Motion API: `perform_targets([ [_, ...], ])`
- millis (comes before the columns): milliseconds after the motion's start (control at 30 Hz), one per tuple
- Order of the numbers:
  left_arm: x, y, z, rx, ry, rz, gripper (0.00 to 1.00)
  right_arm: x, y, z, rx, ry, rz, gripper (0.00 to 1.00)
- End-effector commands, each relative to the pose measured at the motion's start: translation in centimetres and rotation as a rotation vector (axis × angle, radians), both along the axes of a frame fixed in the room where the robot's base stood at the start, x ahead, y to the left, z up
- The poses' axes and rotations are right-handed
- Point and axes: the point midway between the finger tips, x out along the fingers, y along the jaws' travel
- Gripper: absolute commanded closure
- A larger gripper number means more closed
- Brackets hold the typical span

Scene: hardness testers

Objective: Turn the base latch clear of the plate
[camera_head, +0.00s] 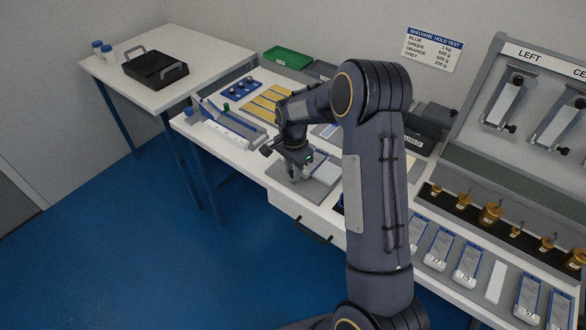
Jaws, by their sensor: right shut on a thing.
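My right gripper (297,175) reaches down at the front edge of the white bench, over a pale grey plate (322,174). It is shut on a small part there, most likely the base latch, which the fingers largely hide. The latch's angle and whether it overlaps the plate are too small to tell. My right arm stands across the middle of the view and covers part of the bench. My left gripper is not in view.
Left of the gripper lie a long grey and blue fixture (232,122) and yellow strips (266,101). A green tray (288,58) is at the back. Brass weights (490,213) and numbered blue-grey holders (468,264) stand at the right. A side table (200,50) holds a black tray (155,68).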

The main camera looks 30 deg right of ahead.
Motion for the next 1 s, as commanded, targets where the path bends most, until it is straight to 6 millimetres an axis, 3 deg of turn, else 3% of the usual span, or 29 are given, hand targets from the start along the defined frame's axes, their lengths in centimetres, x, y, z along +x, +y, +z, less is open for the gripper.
perform_targets([
  [267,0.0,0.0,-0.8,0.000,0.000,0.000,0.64,0.0,0.0,-0.1,0.000,-0.001,0.154,1.00],
  [1000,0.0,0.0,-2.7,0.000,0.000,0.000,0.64,0.0,0.0,0.0,0.000,-0.001,0.848,1.00],
])
